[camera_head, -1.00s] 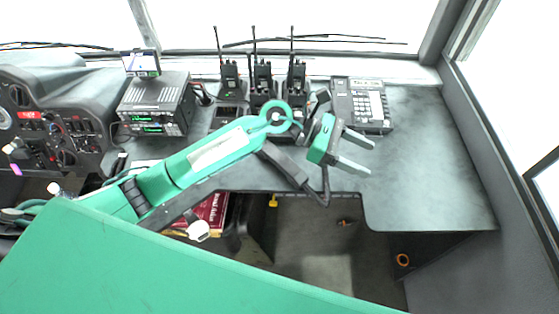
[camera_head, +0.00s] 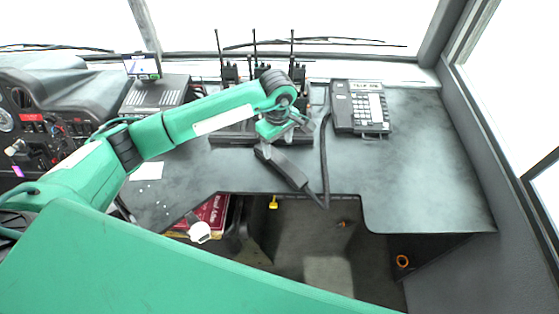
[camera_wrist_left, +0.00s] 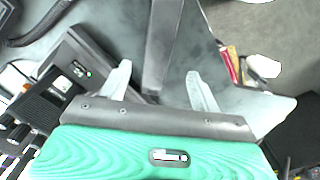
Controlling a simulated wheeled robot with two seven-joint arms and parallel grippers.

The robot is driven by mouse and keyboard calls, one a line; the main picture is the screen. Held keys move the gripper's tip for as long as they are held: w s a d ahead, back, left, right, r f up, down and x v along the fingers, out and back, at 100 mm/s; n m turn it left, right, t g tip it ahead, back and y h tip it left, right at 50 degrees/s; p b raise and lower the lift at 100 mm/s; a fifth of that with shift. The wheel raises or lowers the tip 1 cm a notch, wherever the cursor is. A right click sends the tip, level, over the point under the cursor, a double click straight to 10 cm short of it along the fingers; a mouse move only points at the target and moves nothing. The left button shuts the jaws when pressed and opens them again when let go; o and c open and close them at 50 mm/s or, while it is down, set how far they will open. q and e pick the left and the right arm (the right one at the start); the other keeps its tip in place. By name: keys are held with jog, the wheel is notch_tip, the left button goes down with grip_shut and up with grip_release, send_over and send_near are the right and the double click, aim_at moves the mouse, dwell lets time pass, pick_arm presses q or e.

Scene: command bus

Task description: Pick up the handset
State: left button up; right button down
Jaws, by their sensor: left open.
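The dark, long handset (camera_head: 287,168) lies slanted on the grey desk, its lower right end near the desk's front edge. My left gripper (camera_head: 284,134) is open at its upper left end, pointing down. In the left wrist view, the handset (camera_wrist_left: 162,45) runs between the two pale fingertips of the left gripper (camera_wrist_left: 159,76), with a gap on each side. My right gripper is not in view.
A desk phone (camera_head: 362,106) stands right of the handset, and a black cord (camera_head: 324,150) runs down to the handset's lower end. Several upright radios (camera_head: 230,75) stand behind my arm. A red book (camera_head: 212,212) lies below the desk. The desk's right side is clear.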

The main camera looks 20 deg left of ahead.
aim_at(280, 159)
pick_arm(q)
notch_tip(280, 159, down, 3)
jog(key=shift+d+f+p, duration=0.15)
jog(key=shift+f+p, duration=0.4)
jog(key=shift+p, duration=0.2)
notch_tip(280, 159, down, 4)
jog(key=shift+d+r+p, duration=0.1)
jog(key=shift+r+p, duration=0.15)
jog(key=shift+p, duration=0.45)
jog(key=shift+f, duration=0.35)
jog(key=c, duration=1.2)
jog(key=shift+r, duration=0.1)
jog(key=shift+c, duration=0.2)
